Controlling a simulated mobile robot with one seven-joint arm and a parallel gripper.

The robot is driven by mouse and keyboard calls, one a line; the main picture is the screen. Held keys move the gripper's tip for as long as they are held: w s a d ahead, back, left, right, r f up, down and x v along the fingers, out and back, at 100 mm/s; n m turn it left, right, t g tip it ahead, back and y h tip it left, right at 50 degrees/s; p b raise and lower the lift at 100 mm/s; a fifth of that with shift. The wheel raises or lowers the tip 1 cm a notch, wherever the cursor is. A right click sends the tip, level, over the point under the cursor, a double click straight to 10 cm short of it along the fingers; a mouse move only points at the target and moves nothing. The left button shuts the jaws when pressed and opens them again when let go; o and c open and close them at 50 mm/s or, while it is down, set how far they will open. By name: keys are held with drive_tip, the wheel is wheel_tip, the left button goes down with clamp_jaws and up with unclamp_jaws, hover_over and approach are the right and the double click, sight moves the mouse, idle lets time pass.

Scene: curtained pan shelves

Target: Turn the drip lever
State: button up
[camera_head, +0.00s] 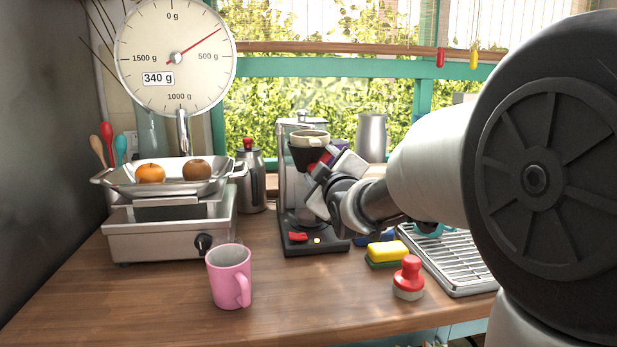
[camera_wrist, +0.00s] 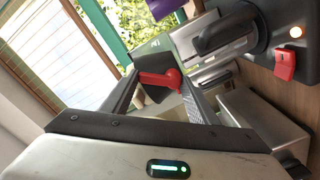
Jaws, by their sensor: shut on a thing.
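The coffee maker (camera_head: 292,200) stands on the counter with a dark filter holder (camera_head: 300,157) near its top. The red drip lever (camera_head: 326,159) shows beside the holder, partly hidden by my gripper (camera_head: 318,178). In the wrist view the red drip lever (camera_wrist: 160,79) lies between the fingertips of my gripper (camera_wrist: 160,85), against the dark holder. My gripper is shut on the lever. The lever's arm points left in that view.
A red switch (camera_head: 298,237) is on the coffee maker's base. A scale (camera_head: 165,235) with fruit, a pink mug (camera_head: 230,277), a sponge (camera_head: 386,254), a red-topped brush (camera_head: 409,278) and a drying rack (camera_head: 455,262) surround it. The front counter is partly clear.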

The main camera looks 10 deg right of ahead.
drive_tip(key=shift+d+r+n+b, duration=0.1)
drive_tip(key=shift+d+n+b, duration=0.1)
drive_tip(key=shift+n+b, duration=0.15)
drive_tip(key=o, duration=0.7)
drive_tip(key=shift+r+n, duration=0.2)
drive_tip(key=shift+n, duration=0.05)
drive_tip(key=o, duration=0.5)
drive_tip(key=shift+a+f, duration=0.1)
drive_tip(key=shift+a, duration=0.05)
drive_tip(key=shift+s, duration=0.1)
drive_tip(key=shift+s+a+b, duration=0.1)
drive_tip(key=shift+s+b, duration=0.4)
drive_tip(key=shift+s, duration=0.45)
